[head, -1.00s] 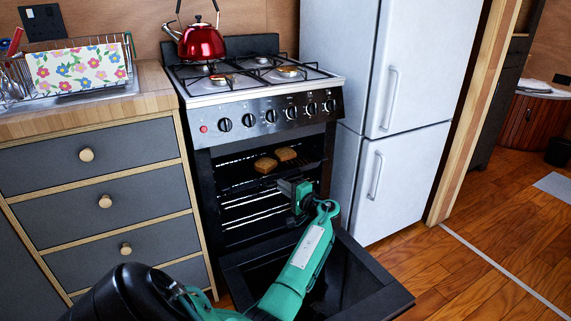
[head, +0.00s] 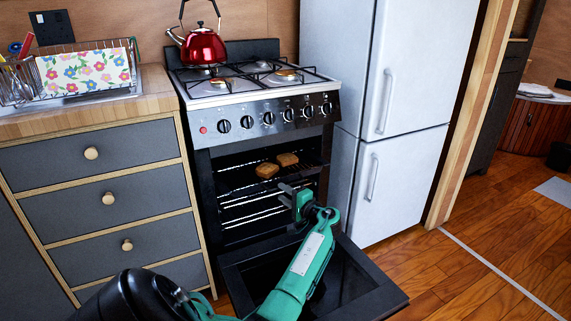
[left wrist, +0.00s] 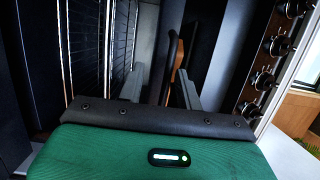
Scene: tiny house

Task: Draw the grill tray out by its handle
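The dark grill tray (head: 308,165) sits inside the open oven near its top, with two toasted bread slices (head: 267,170) on it. Its handle is hard to make out in the head view. My left gripper (head: 284,191) is in front of the oven opening, just below the tray's front. In the left wrist view, its two grey fingers (left wrist: 160,88) stand apart. A dark edge-on shape (left wrist: 171,62), perhaps the tray's front or handle, and brown bread (left wrist: 180,58) show beyond the gap between them. I cannot tell whether the fingers touch the tray. My right gripper is not in view.
The oven door (head: 352,285) hangs open below my left arm. Wire racks (head: 250,211) lie lower in the oven. A red kettle (head: 203,45) stands on the hob. Drawers (head: 105,160) flank the left, a white fridge (head: 385,150) the right.

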